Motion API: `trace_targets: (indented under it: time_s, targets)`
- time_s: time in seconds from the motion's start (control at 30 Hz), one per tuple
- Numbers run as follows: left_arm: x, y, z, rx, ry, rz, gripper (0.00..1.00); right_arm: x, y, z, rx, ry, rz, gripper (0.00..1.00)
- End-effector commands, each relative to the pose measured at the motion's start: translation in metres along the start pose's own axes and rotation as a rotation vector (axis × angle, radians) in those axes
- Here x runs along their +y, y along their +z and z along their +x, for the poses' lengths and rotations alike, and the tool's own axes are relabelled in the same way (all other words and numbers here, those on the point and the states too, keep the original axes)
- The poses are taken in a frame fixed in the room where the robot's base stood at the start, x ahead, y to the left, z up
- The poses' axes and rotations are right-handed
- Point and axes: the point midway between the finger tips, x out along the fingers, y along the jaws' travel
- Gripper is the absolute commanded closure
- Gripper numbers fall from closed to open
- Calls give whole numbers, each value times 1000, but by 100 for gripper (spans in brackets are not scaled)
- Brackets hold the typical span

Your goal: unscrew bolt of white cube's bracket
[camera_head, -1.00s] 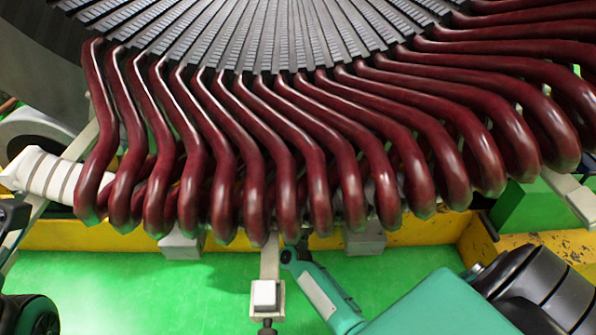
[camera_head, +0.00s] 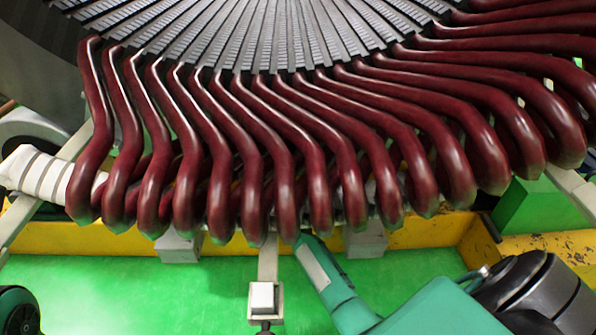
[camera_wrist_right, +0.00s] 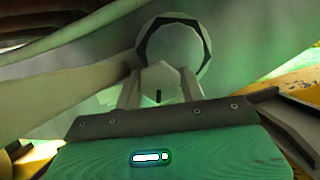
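In the head view a white cube (camera_head: 263,296) sits on the end of a pale bracket (camera_head: 268,262) that runs up beneath the dark red coils. A dark bolt (camera_head: 265,327) shows just below the cube, at the bottom edge. My right arm comes in from the lower right, and its far end goes out of sight under the coils, right of the bracket. In the right wrist view, the two pale fingers of my right gripper (camera_wrist_right: 160,92) stand apart. A pale hexagonal piece shows between them; I cannot tell whether they touch it. My left gripper is out of view.
The stator's dark red coils (camera_head: 290,150) overhang the upper scene. A yellow beam (camera_head: 90,238) and grey blocks (camera_head: 180,247) lie behind the bracket. A white wrapped bar (camera_head: 40,172) is at the left. The green floor (camera_head: 140,290) left of the cube is clear.

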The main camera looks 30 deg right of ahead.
Motion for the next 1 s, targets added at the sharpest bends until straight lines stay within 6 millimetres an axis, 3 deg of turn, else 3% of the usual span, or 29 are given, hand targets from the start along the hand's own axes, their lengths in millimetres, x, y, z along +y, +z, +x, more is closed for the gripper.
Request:
trace_targets:
  time_s: [0.07,0.47,1.0]
  targets:
    - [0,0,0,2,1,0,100,0,0,0,0,0,0,83]
    - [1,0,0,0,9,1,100,0,0,-1,-1,26,-64,82]
    - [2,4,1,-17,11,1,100,-1,2,0,0,200,-482,82]
